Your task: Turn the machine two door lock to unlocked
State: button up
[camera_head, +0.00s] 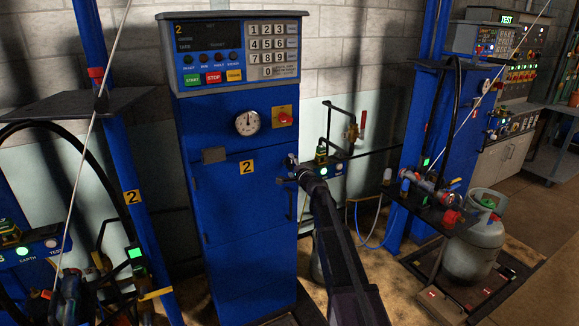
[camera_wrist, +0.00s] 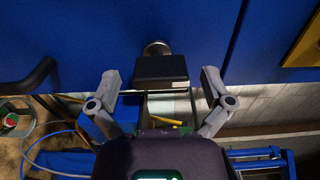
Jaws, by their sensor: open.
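The machine two door (camera_head: 235,210) is a blue panel marked with a yellow "2" label (camera_head: 247,167), and it looks closed. My gripper (camera_head: 291,163) is at the upper right edge of this door. In the wrist view my gripper (camera_wrist: 161,76) is open, with one finger on each side of a dark block. Gaps show between block and fingers. In the head view my gripper largely hides the lock, so its setting cannot be read.
A black door handle (camera_wrist: 30,78) is left of my gripper in the wrist view. Above the door are a gauge (camera_head: 247,123) and a red button on a yellow plate (camera_head: 281,116). Pipes with a red-handled valve (camera_head: 352,131) are to the right. A gas cylinder (camera_head: 473,245) stands farther right.

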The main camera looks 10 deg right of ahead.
jog(key=v, duration=1.1)
jog(key=shift+s, duration=0.25)
jog(key=s+a+f+n+g+y, duration=0.3)
jog(key=s+a+f+n+g, duration=0.2)
jog(key=s+a+n, duration=0.25)
jog(key=s+a+f+n+g+h, duration=0.1)
jog(key=s+f+n+g+h, duration=0.2)
jog(key=s+f+g, duration=0.45)
jog(key=s+f+n+g+h, duration=0.25)
jog(key=s+f, duration=0.25)
jog(key=s, duration=0.6)
jog(key=s+d+n+g+h, duration=0.2)
jog(key=s+d+h, duration=0.15)
jog(key=s, duration=0.45)
notch_tip(320, 180, up, 12)
jog(key=p, duration=1.3)
jog(key=shift+d, duration=0.2)
jog(key=shift+w+r, duration=0.1)
